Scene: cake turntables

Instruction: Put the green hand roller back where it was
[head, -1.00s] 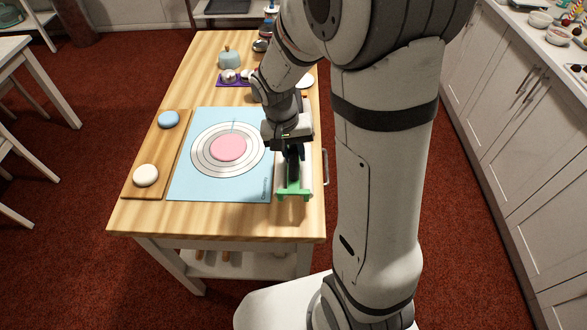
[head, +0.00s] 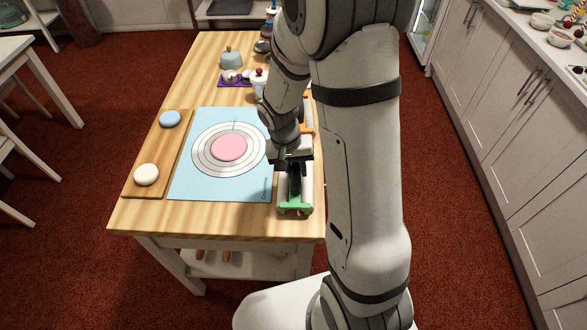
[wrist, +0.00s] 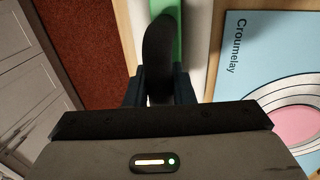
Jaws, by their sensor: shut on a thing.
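The green hand roller (head: 296,209) is at the right side of the wooden table, beside the blue mat. Its green end points to the table's near edge. My gripper (head: 293,165) is above it, shut on its dark handle. In the wrist view the dark curved handle (wrist: 158,45) sits between the fingers of my gripper (wrist: 158,82), with a green part (wrist: 166,6) beyond. A pale strip (wrist: 196,40) shows beside the handle. My gripper and arm hide much of the roller, and I cannot tell whether it touches what is below.
The blue mat (head: 187,186) with printed rings and a pink disc (head: 229,148) lies to the left. A wooden board (head: 133,190) with a blue piece (head: 170,119) and a white piece (head: 146,174) is further left. A purple tray (head: 232,83) and jars stand behind. The near table strip is clear.

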